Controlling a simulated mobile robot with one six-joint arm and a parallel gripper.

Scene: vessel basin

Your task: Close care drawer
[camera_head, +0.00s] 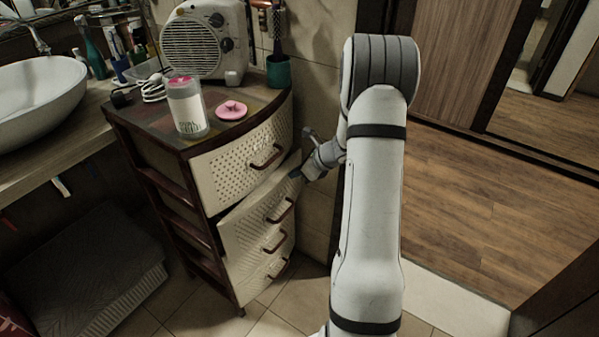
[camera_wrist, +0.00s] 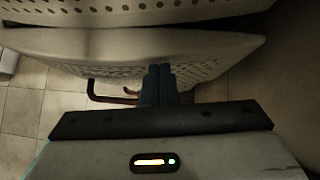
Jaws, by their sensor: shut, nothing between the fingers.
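The drawer unit (camera_head: 160,178) has a dark frame and cream perforated fronts with brown handles. The second drawer (camera_head: 246,228) sticks out a little below the top drawer (camera_head: 230,172), with a gap between them; I take it as the care drawer, though no label shows. My gripper (camera_head: 297,173) is shut and empty at the right end of its upper front edge. In the wrist view, the shut fingertips (camera_wrist: 160,70) overlap the pulled-out drawer's front (camera_wrist: 205,82), right of a handle (camera_wrist: 92,92). I cannot tell whether they touch it.
On top of the unit stand a fan heater (camera_head: 203,45), a lidded jar (camera_head: 187,108), a pink item (camera_head: 231,110) and a green cup (camera_head: 278,72). A sink (camera_head: 40,100) is at left. Wooden floor (camera_head: 500,200) is clear at right. The wall is close behind the gripper.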

